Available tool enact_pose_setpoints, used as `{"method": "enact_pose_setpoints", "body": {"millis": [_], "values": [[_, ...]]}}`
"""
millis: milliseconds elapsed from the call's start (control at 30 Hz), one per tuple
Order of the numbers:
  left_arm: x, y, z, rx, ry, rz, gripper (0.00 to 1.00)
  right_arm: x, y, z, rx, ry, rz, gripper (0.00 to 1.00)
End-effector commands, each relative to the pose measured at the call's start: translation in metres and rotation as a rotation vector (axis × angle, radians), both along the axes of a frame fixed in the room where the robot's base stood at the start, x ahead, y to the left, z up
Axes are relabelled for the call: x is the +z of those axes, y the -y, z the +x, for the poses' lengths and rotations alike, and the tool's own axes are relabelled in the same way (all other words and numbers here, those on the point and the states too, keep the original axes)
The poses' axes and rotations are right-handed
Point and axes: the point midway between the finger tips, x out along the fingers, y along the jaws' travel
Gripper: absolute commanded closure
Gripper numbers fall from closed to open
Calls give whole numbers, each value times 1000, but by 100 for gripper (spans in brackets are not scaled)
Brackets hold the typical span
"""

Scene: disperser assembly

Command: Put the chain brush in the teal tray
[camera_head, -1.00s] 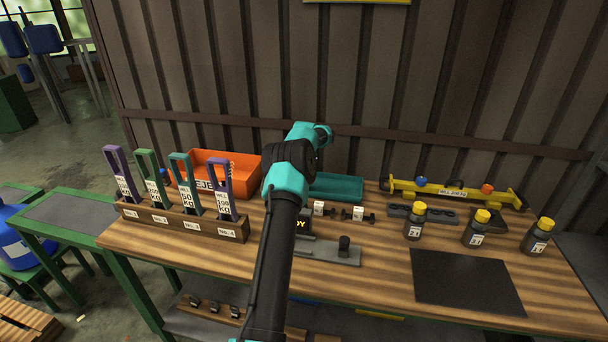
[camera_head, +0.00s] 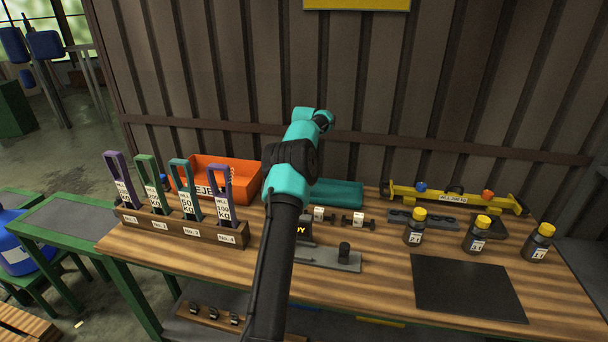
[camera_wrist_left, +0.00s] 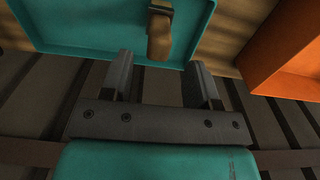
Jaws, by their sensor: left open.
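The teal tray (camera_head: 340,192) stands at the back of the bench, its left part hidden behind my left arm. It also shows in the left wrist view (camera_wrist_left: 95,35). There the chain brush (camera_wrist_left: 160,36), with a tan handle and dark band, appears to lie inside the tray, its handle end near the tray's rim; its other end is cut off by the frame. My left gripper (camera_wrist_left: 160,72) is open and empty, fingers apart at the tray's edge just off the handle end. In the head view the brush and fingers are hidden. My right gripper is not in view.
An orange bin (camera_head: 235,170) stands left of the tray, behind a wooden rack (camera_head: 180,224) of several labelled handles. Several yellow-capped bottles (camera_head: 414,228), a yellow beam (camera_head: 455,195) and a dark mat (camera_head: 466,287) are to the right. A corrugated wall rises close behind.

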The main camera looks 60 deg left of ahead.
Motion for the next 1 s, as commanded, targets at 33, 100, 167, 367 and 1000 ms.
{"method": "enact_pose_setpoints", "body": {"millis": [33,100,167,367,1000], "values": [[10,0,0,0,2,2,45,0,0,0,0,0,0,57],[21,0,0,0,2,2,45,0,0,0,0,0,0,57],[29,-1,0,0,1,1,45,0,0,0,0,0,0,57],[43,0,0,0,-1,0,45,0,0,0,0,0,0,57],[44,0,0,0,-1,0,45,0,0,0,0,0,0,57]]}}
